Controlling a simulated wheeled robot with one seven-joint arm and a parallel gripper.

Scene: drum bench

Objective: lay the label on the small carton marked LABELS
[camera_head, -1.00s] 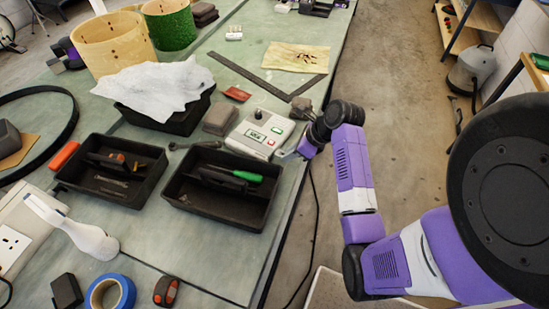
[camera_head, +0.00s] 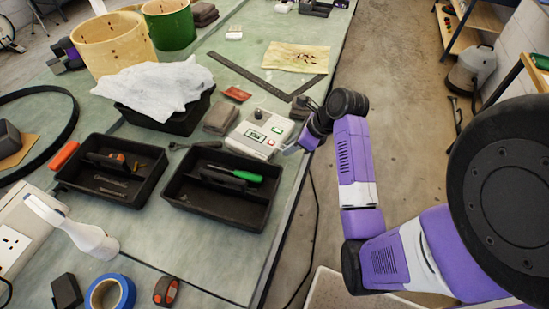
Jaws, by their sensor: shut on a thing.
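My gripper (camera_head: 292,149) is small in view at the bench's right edge, just right of a white label-printer-like device (camera_head: 248,144) with a green display and buttons. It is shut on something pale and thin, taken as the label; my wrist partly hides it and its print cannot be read. No carton with readable LABELS lettering shows. A small white box-like item (camera_head: 234,33) stands farther back on the bench, its marking too small to read.
Two black trays (camera_head: 262,218) (camera_head: 135,197) hold tools. A black bin (camera_head: 178,121) with white cloth, a brown block (camera_head: 220,117), a red packet (camera_head: 237,93) and a metal square (camera_head: 247,75) lie nearby. The bench's front right is clear.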

